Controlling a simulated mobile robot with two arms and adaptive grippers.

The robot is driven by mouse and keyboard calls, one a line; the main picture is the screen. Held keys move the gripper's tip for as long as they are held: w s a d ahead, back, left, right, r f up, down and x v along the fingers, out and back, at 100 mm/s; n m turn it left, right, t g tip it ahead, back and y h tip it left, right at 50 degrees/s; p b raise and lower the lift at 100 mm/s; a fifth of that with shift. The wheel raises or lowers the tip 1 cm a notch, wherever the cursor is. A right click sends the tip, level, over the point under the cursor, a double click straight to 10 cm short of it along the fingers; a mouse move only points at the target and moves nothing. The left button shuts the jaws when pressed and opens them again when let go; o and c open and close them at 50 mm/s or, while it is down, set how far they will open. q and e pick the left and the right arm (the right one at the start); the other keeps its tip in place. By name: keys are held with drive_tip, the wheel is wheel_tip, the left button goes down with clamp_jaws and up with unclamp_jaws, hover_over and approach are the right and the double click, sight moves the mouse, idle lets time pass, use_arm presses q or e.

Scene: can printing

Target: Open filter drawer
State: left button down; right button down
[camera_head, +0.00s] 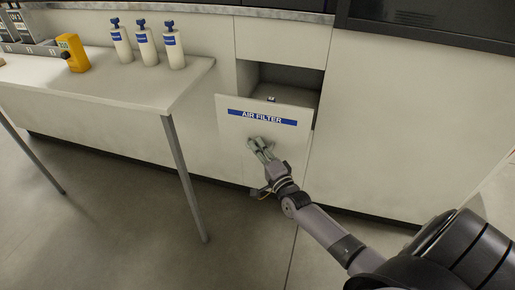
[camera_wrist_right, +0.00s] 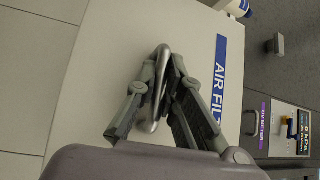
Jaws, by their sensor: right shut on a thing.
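The filter drawer (camera_head: 236,122) has a white front with a blue "AIR FILTER" label. In the head view it stands pulled out from the cabinet, with a dark open gap above and behind its front. My right gripper (camera_head: 257,146) is at the drawer front, just below the label. In the right wrist view the right gripper (camera_wrist_right: 166,62) is shut on the metal drawer handle (camera_wrist_right: 161,75). The drawer front (camera_wrist_right: 110,50) fills the middle of that view. My left gripper is not in view.
A white table (camera_head: 130,88) stands left of the drawer, its near leg (camera_head: 183,175) close by. It bears several white bottles (camera_head: 146,46) and a yellow device (camera_head: 73,53). A dark unit (camera_head: 430,25) sits on the counter. The floor before the drawer is clear.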

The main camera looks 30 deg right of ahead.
drive_tip(key=shift+f, duration=0.1)
drive_tip(key=c, duration=1.7)
unclamp_jaws()
drive_tip(key=shift+d, duration=0.1)
drive_tip(key=shift+s, duration=0.1)
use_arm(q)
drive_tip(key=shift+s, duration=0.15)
use_arm(e)
drive_tip(key=s, duration=0.4)
drive_tip(key=s+f, duration=0.1)
drive_tip(key=s, duration=0.2)
drive_tip(key=s+a, duration=0.1)
drive_tip(key=s, duration=0.3)
drive_tip(key=shift+s+f, duration=0.25)
drive_tip(key=shift+s, duration=0.1)
